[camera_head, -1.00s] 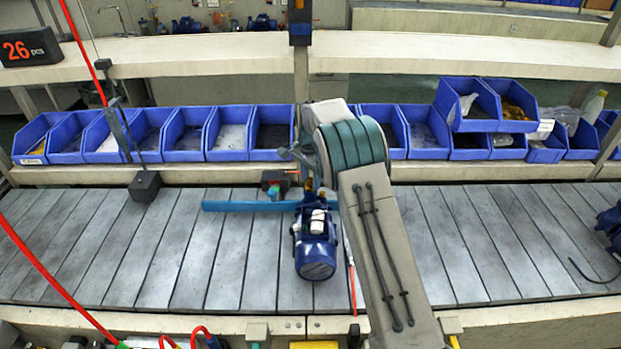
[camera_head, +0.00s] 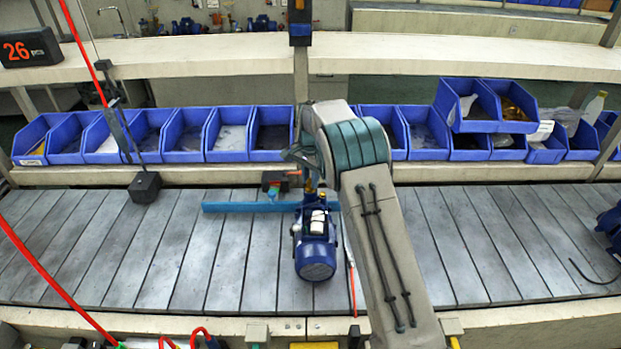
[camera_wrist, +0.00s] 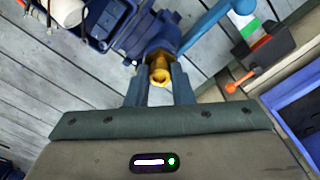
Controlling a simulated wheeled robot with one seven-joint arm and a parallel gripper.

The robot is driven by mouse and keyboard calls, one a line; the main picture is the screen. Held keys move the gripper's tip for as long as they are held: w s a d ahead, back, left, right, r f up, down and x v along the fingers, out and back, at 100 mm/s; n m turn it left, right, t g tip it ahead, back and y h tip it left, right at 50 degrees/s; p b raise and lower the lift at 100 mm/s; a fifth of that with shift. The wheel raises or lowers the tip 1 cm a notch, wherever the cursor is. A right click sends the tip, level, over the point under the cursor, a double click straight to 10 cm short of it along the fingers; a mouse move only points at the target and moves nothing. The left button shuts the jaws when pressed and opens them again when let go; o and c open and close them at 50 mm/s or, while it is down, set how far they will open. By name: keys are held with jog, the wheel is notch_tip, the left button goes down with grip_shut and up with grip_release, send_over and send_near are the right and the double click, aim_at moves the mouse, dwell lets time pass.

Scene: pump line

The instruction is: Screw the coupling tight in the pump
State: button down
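The blue pump (camera_head: 316,262) lies on the slatted line, left of my arm; in the wrist view its ribbed blue body (camera_wrist: 112,20) fills the top. The brass coupling (camera_wrist: 160,70) is at the pump's port, with a yellow brass collar behind it. My gripper (camera_wrist: 160,78) has its two fingers on either side of the coupling, apparently touching it. How deep the coupling's thread sits cannot be seen. In the head view my arm hides most of the gripper; only a little brass (camera_head: 309,186) shows above the pump.
A blue bar (camera_head: 245,207) lies across the slats beside the pump, close to my gripper. A dark block with an orange lever (camera_wrist: 262,55) stands near it. Blue bins (camera_head: 230,138) line the back. Red cables hang at left. The slats at left and right are mostly clear.

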aim_at(310, 180)
jog(key=shift+m, duration=1.8)
jog(key=shift+m, duration=0.5)
jog(key=c, duration=1)
grip_release()
jog(key=shift+o, duration=0.2)
jog(key=shift+r+p, duration=2.1)
jog(key=shift+r, duration=0.95)
